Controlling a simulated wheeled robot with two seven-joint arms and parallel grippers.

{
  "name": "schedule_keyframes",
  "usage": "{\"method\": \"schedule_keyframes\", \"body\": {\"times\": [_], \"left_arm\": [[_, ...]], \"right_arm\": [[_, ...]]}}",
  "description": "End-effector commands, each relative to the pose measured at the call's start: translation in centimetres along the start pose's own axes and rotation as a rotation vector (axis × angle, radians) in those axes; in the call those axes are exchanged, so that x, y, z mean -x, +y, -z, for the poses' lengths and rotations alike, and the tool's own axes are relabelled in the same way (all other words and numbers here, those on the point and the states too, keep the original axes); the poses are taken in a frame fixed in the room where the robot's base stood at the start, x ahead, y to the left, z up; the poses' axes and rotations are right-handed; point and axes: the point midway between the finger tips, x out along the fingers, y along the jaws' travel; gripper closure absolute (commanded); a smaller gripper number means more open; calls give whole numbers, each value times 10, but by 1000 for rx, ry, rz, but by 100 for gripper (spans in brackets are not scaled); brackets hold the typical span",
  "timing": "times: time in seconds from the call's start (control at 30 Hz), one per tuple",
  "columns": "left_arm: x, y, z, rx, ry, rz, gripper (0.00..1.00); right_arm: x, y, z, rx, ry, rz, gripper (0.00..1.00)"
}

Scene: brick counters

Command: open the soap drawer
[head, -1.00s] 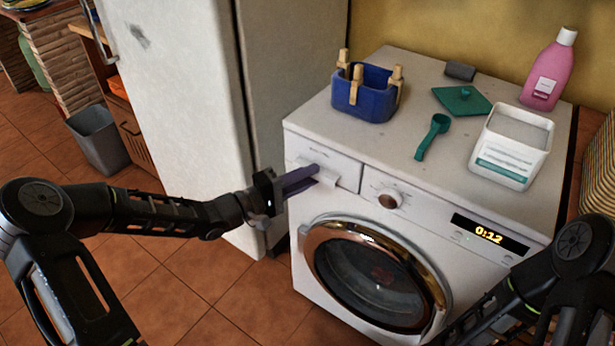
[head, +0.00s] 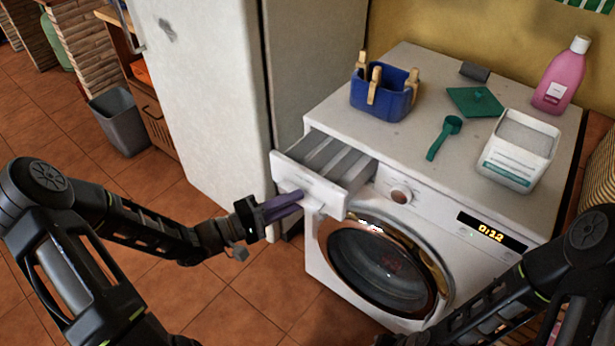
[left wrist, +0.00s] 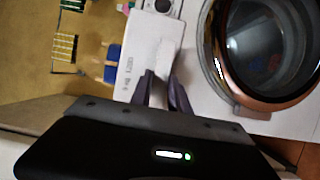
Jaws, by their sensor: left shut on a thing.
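The soap drawer (head: 318,182) is at the upper left of the white washing machine (head: 403,149). It is pulled well out, and its inner compartments show. My left gripper (head: 298,197) is shut on the front handle of the drawer, with purple fingers at the drawer's front. In the left wrist view the fingers (left wrist: 162,92) meet the white drawer front (left wrist: 137,62). My right arm comes in at the lower right of the head view, but its gripper is out of the frame.
On top stand a blue peg basket (head: 383,97), a green scoop (head: 444,138), a powder box (head: 519,150) and a pink bottle (head: 562,78). The fridge (head: 205,95) stands left of the machine. A grey bin (head: 121,122) is farther left. Tiled floor is clear in front.

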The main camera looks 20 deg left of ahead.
Motion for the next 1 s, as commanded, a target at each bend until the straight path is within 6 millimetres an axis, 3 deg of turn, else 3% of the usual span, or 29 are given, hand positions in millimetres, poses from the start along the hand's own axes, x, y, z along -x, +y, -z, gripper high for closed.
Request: {"method": "schedule_keyframes", "body": {"times": [0.2, 0.57, 0.6, 0.8, 1.0], "left_arm": [[27, -4, -14, 7, -4, 12, 100], [30, -6, -15, 7, -4, 11, 100], [30, -6, -15, 7, -4, 11, 77], [30, -4, -14, 4, -3, 7, 61], [29, -3, -13, 2, -2, 5, 60]], "right_arm": [[11, -4, 0, -1, 0, 0, 64], [11, -4, 0, -1, 0, 0, 64], [11, -4, 0, -1, 0, 0, 64], [11, -4, 0, -1, 0, 0, 64], [11, -4, 0, -1, 0, 0, 64]]}}
